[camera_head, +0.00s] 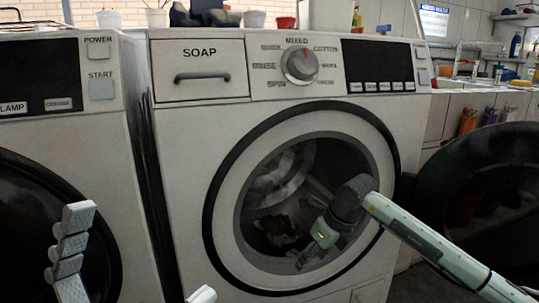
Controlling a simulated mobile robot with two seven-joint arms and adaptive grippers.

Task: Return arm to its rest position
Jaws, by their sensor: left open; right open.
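The white washing machine (180,180) stands in the middle with its round opening uncovered. My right arm comes in from the right, and my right gripper (315,250) is at the opening, in front of or inside the dark drum (290,165). Its fingers look apart, with nothing clearly held. A dark, reddish-brown cloth-like bundle (278,228) lies in the drum, left of that gripper; whether they touch I cannot tell. My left gripper (138,252) is open and empty at the lower left, in front of the machines, with one finger mostly cut off by the bottom edge.
The open round door (482,190) stands to the right, behind my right forearm. A second washer (85,140) stands close on the left. Pots and a red cup (286,23) stand on top at the back. Shelves and a counter are at the far right.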

